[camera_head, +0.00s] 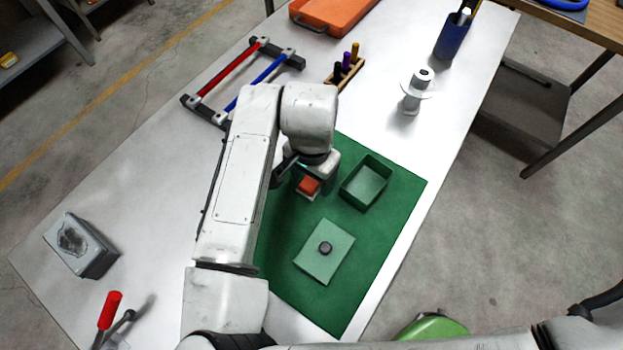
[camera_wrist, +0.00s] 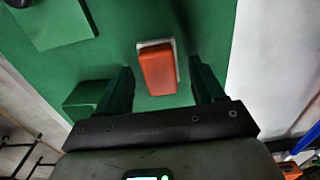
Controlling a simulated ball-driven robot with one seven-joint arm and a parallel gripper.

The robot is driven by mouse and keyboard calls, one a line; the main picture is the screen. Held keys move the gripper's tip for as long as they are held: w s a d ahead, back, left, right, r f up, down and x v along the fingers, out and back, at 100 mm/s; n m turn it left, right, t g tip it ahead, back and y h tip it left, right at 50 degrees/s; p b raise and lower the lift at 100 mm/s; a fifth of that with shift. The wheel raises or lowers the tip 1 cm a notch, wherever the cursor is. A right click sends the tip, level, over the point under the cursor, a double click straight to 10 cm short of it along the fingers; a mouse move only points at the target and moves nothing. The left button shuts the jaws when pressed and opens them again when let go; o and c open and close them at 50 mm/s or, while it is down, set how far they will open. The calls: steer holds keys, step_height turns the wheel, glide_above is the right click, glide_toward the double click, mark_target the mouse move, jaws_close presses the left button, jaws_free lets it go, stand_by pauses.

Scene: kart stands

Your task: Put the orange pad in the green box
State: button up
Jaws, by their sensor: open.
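The orange pad (camera_head: 308,186), a small block with a pale base, lies on the green mat (camera_head: 380,245). It also shows in the wrist view (camera_wrist: 158,70). My gripper (camera_wrist: 161,72) is open, with one finger on each side of the pad in the wrist view; I see no contact. In the head view my gripper (camera_head: 300,178) is over the pad and partly hides it. The open green box (camera_head: 353,199) stands to the right of the pad and looks empty. In the wrist view the box (camera_wrist: 85,97) is partly hidden behind the left finger.
A flat green lid (camera_head: 318,268) with a dark knob lies on the mat near the box. A white spool (camera_head: 411,97), a blue cup (camera_head: 453,38), a pen rack (camera_head: 345,73) and a rail frame (camera_head: 245,80) stand farther back. A grey box (camera_head: 80,245) is at left.

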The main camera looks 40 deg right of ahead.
steer(key=c, duration=1.2)
